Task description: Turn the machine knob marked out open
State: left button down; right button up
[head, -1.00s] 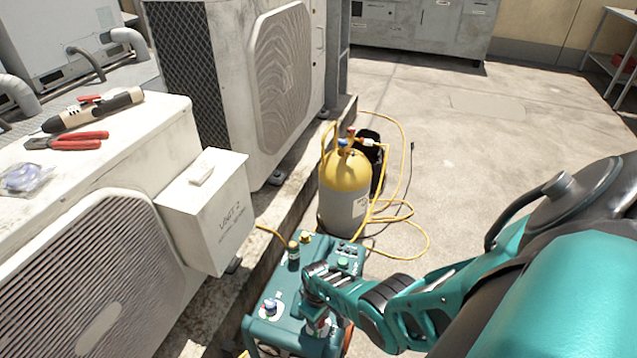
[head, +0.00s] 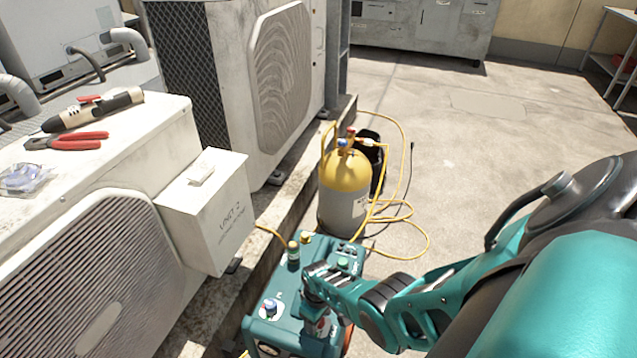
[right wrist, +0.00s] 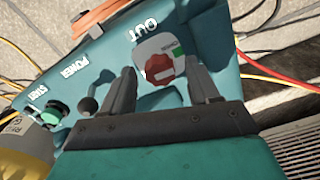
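The teal machine (head: 262,338) stands on the floor at the lower middle of the head view. In the right wrist view its panel (right wrist: 200,20) carries the word OUT above a red knob (right wrist: 157,68) with a white bar, on a pale plate with a small green mark (right wrist: 178,53). The bar lies roughly level in the picture. My right gripper (right wrist: 161,73) is open, with one finger on each side of the knob and gaps showing. In the head view my right wrist covers much of this knob's area. My left gripper is not in view.
A blue knob (head: 270,307) sits on the machine's near left. The right wrist view shows a power lever (right wrist: 88,104) and green start button (right wrist: 51,114) beside my left-hand finger. A yellow-topped cylinder (head: 345,190) with yellow hoses stands behind. The Unit 2 box (head: 215,225) is left.

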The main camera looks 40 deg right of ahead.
jog(key=shift+r+p, duration=0.55)
jog(key=shift+r, duration=0.05)
pick_arm(q)
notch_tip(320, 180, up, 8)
jog(key=p, duration=0.9)
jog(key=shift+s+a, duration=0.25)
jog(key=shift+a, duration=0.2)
pick_arm(e)
notch_tip(320, 180, up, 12)
jog(key=shift+f, duration=0.2)
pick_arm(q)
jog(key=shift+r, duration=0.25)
